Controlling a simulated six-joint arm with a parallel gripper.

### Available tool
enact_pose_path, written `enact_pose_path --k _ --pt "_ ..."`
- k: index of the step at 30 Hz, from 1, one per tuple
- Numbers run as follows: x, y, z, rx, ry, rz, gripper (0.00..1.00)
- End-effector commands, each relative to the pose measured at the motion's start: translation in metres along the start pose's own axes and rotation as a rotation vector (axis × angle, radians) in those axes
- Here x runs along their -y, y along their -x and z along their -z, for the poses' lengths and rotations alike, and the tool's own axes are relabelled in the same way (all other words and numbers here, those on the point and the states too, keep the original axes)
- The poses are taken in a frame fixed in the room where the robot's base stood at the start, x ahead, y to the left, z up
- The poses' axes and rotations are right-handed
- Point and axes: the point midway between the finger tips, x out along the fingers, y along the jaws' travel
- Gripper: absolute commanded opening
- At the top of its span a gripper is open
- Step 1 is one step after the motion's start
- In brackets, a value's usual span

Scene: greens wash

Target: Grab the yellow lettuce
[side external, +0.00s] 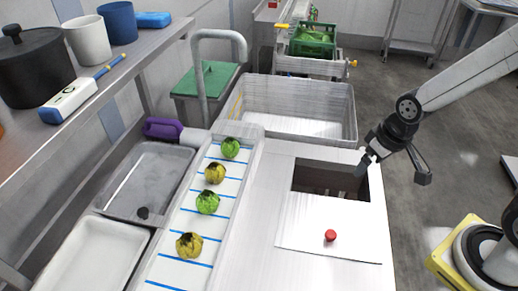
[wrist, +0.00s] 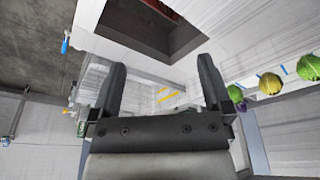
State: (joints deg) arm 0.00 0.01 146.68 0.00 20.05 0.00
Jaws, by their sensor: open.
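Two yellow lettuces stand in a row with green ones on a white conveyor strip with blue lines. One yellow lettuce (side external: 214,173) is second from the far end; the other yellow lettuce (side external: 189,245) is at the near end. The green lettuces are at the far end (side external: 230,148) and between the yellow ones (side external: 207,202). In the wrist view a yellow lettuce (wrist: 270,84) shows at the right, between green ones. My gripper (side external: 368,163) is open and empty by the right edge of the square opening, well right of the row. Its two fingers (wrist: 162,88) are spread in the wrist view.
The square opening (side external: 312,177) in the counter lies beside my gripper, with a white panel (side external: 305,228) and red button (side external: 330,235) in front. A steel sink basin (side external: 345,115) is behind. Trays (side external: 172,165) and a cluttered shelf (side external: 50,140) stand at the left.

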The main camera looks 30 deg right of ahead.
Motion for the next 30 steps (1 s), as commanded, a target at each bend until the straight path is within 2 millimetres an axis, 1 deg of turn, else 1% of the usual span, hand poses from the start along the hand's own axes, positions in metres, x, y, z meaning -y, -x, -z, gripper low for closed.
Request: enact_pose_path --k 8,11,14,17,20,25,29,30 --pt "0.003 -0.002 0.003 -0.011 0.013 0.001 1.00" --pt "0.009 -0.005 0.011 -0.035 0.041 0.005 1.00" --pt "0.022 -0.013 0.022 -0.079 0.092 0.013 1.00" --pt "0.043 -0.021 0.038 -0.143 0.164 0.031 1.00" --pt "0.071 -0.032 0.055 -0.222 0.250 0.060 1.00" --pt "0.132 -0.048 0.076 -0.367 0.403 0.141 1.00" --pt "0.184 -0.058 0.081 -0.473 0.514 0.225 1.00" --pt "0.200 -0.061 0.081 -0.504 0.546 0.254 1.00"
